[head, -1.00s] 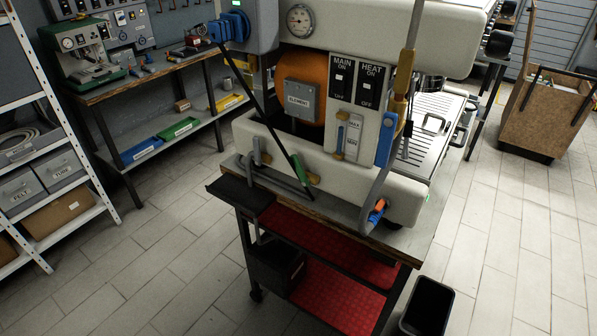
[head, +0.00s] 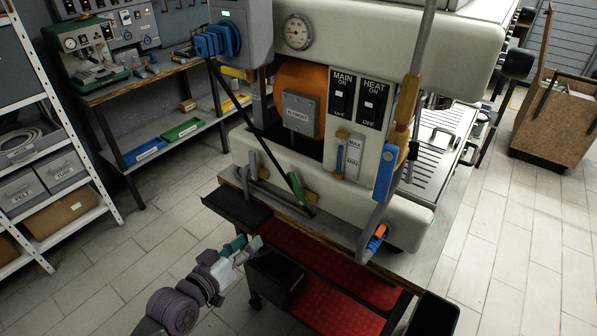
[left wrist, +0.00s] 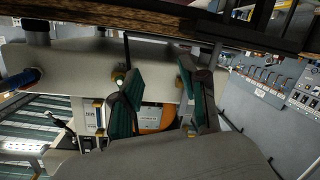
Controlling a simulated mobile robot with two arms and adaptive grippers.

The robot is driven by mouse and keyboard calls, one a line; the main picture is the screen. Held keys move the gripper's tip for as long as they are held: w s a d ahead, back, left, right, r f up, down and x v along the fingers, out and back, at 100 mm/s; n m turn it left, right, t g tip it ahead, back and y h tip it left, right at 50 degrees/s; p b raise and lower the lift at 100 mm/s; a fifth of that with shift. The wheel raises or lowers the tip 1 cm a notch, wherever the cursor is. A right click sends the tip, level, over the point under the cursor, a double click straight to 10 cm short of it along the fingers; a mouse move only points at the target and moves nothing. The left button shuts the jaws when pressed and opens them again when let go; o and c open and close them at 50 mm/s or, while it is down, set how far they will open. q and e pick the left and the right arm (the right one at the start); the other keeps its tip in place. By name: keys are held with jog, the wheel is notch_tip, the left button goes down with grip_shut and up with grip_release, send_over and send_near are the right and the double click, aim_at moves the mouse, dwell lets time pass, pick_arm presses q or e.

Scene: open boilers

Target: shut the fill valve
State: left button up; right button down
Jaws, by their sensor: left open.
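The boiler (head: 440,45) is a cream machine on a cart. On the pipe at its right front is a brass valve body (head: 405,105) with a blue lever (head: 385,172) hanging down, roughly along the pipe. A green-tipped lever (head: 296,187) is low on the front. No label shows which is the fill valve. My left gripper (head: 245,245) is open and empty, below and left of the boiler, apart from both levers. Its teal fingers show in the left wrist view (left wrist: 160,72), with the boiler beyond, upside down. My right gripper is out of view.
A dark tray (head: 237,207) juts from the cart's left front corner, near my left gripper. The cart has red shelves (head: 330,262). A black bin (head: 432,316) stands at front right. Floor is clear left of the cart.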

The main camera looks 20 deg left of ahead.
aim_at(292, 182)
pick_arm(q)
jog(key=d+r+t+h, duration=0.2)
jog(key=d+r, duration=0.1)
jog(key=r, duration=0.8)
jog(key=shift+m, duration=0.3)
jog(key=p+x, duration=0.1)
jog(key=x, duration=0.3)
jog(key=p+x, duration=0.1)
jog(key=x, duration=0.3)
jog(key=p+x, duration=0.1)
jog(key=x, duration=0.3)
jog(key=shift+d+f+p, duration=0.2)
jog(key=shift+d+p, duration=0.1)
jog(key=shift+p, duration=0.05)
jog(key=shift+w+d+f, duration=0.1)
jog(key=shift+w+d, duration=0.1)
jog(key=shift+w, duration=0.35)
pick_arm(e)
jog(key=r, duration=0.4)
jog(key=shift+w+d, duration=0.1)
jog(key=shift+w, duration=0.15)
pick_arm(q)
grip_shut()
